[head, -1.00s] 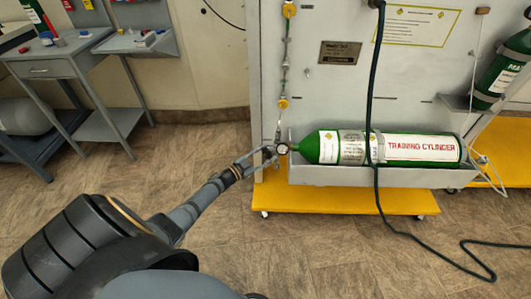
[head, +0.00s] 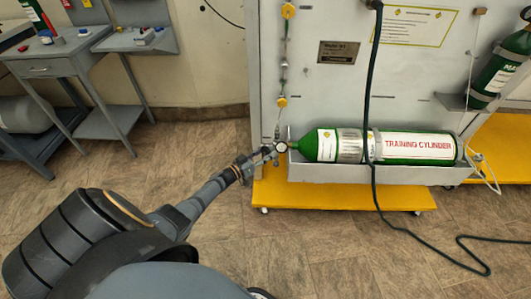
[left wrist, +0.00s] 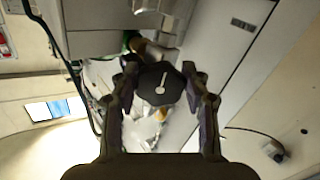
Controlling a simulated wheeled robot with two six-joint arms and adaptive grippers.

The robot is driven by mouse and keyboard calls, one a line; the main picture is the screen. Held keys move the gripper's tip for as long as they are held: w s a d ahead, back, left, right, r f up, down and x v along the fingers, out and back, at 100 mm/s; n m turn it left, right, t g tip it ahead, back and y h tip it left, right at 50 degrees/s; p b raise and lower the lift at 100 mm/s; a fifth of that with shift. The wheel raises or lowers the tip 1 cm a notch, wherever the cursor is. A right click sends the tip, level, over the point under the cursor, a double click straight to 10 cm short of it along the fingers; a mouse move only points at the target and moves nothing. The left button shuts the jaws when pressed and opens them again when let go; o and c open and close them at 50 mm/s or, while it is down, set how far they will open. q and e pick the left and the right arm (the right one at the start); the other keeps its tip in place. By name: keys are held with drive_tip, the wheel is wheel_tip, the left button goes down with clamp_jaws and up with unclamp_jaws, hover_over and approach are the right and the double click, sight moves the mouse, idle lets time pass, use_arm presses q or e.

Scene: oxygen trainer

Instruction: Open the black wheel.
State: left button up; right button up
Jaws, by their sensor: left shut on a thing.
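The black wheel (left wrist: 160,90) is a dark, many-sided knob with a pale mark on its face. It sits between the fingers of my left gripper (left wrist: 163,93) in the left wrist view, with a finger against each side. In the head view my left gripper (head: 256,158) is at the left end of the green training cylinder (head: 420,147), beside a small round gauge (head: 281,147). The wheel itself is too small to make out there. My right gripper is not in view.
The cylinder lies in a grey tray (head: 375,174) on a grey panel with a yellow base (head: 345,196). A dark hose (head: 372,90) hangs in front of the cylinder and runs across the floor. A grey workbench (head: 45,68) stands at the left. Open floor lies between.

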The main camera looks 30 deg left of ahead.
use_arm(q)
drive_tip(key=shift+f, duration=0.1)
idle(0.4)
drive_tip(key=o, duration=1.2)
drive_tip(key=shift+c, duration=0.2)
drive_tip(key=shift+s+a, duration=0.15)
drive_tip(key=shift+s, duration=0.2)
drive_tip(key=v, duration=1.1)
drive_tip(key=shift+s, duration=0.1)
